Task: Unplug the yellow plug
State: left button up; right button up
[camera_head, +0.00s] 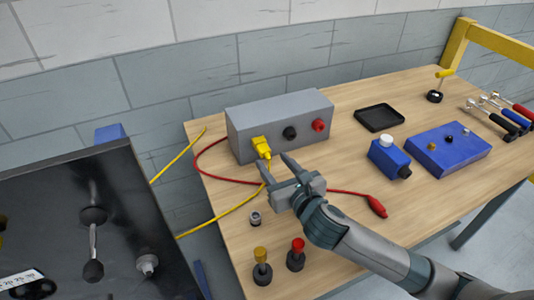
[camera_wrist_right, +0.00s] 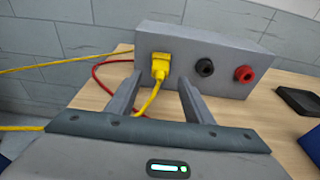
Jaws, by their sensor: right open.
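The yellow plug (camera_head: 261,147) sits in the left socket of the grey box (camera_head: 285,108) on the wooden bench. A yellow cable hangs from it and runs off to the left. In the right wrist view the plug (camera_wrist_right: 160,67) is on the front face of the box (camera_wrist_right: 205,50). My right gripper (camera_head: 274,170) is open in front of the plug. In the right wrist view its two fingers (camera_wrist_right: 157,98) stand either side of the yellow cable, just short of the plug, with nothing gripped. My left gripper is not in view.
A black socket (camera_head: 290,132) and a red socket (camera_head: 318,125) are right of the plug. A loose red plug (camera_head: 376,206) lies on the bench. Two knobbed posts stand at the front edge. A blue box (camera_head: 448,150), blue bottle-like item (camera_head: 388,158) and black tray (camera_head: 380,117) are right.

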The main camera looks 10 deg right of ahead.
aim_at(270, 159)
jog(key=x, duration=0.4)
jog(key=shift+w, duration=0.25)
jog(key=shift+w+a+f, duration=0.15)
jog(key=shift+w+f, duration=0.05)
jog(key=shift+w, duration=0.2)
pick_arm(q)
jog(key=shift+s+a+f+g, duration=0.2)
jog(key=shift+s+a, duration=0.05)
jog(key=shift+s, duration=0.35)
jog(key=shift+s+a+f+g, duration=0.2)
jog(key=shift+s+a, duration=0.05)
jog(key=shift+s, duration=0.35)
pick_arm(e)
jog(key=c, duration=1.1)
jog(key=shift+c, duration=0.2)
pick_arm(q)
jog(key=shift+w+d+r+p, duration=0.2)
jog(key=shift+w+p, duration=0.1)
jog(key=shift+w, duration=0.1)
pick_arm(e)
jog(key=shift+s, duration=0.15)
